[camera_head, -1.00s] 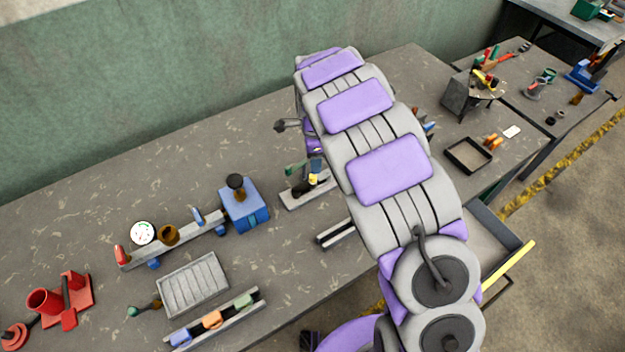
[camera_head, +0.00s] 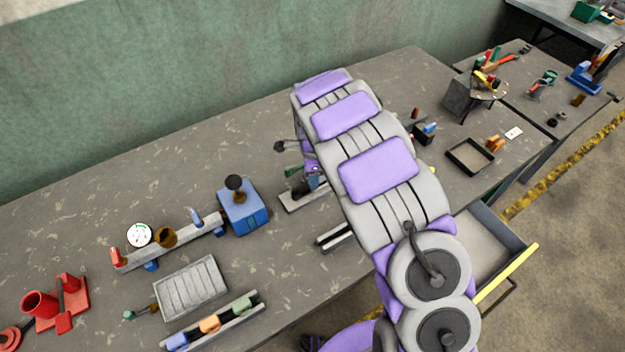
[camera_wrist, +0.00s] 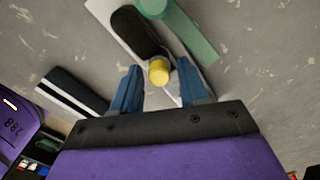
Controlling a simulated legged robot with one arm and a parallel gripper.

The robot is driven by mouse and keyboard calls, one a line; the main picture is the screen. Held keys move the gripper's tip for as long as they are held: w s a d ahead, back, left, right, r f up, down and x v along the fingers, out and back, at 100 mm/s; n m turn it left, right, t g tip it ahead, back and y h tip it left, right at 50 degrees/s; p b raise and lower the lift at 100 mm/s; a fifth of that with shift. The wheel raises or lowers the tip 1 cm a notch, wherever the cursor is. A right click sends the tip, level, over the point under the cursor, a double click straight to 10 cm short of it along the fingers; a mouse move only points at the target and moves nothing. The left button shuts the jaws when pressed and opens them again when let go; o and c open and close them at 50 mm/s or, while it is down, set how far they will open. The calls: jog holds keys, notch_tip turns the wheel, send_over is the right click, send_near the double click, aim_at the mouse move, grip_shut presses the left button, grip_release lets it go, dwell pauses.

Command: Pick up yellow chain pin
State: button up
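The yellow chain pin (camera_wrist: 159,75) shows its round yellow top in the wrist view, with a paler part just beside it. It stands at a light grey tool base (camera_wrist: 106,12) that bears a dark rounded part (camera_wrist: 136,34) and a green lever (camera_wrist: 186,30). My gripper (camera_wrist: 158,67) is open, with one blue finger on each side of the pin. Gaps show between the pin and both fingers; its exact depth relative to the fingertips is unclear. In the head view my arm hides the pin, while the tool base (camera_head: 291,206) partly shows.
A dark slotted bar (camera_wrist: 72,92) lies left of the tool base, near my gripper. On the workbench (camera_head: 110,200) stand a blue block (camera_head: 243,210), a grey ribbed tray (camera_head: 190,287) and a rail with coloured blocks (camera_head: 211,323). An open drawer (camera_head: 508,240) juts out at right.

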grip_shut()
jog(key=shift+r, duration=0.15)
notch_tip(320, 180, up, 3)
jog(key=shift+r+p, duration=0.2)
jog(key=shift+p, duration=0.3)
jog(key=s+d+r+p, duration=0.1)
jog(key=s+d, duration=0.2)
jog(key=s, duration=1.2)
jog(key=shift+s+r+p, duration=0.2)
jog(key=shift+s+p, duration=0.15)
jog(key=shift+p, duration=0.05)
jog(key=shift+d, duration=0.1)
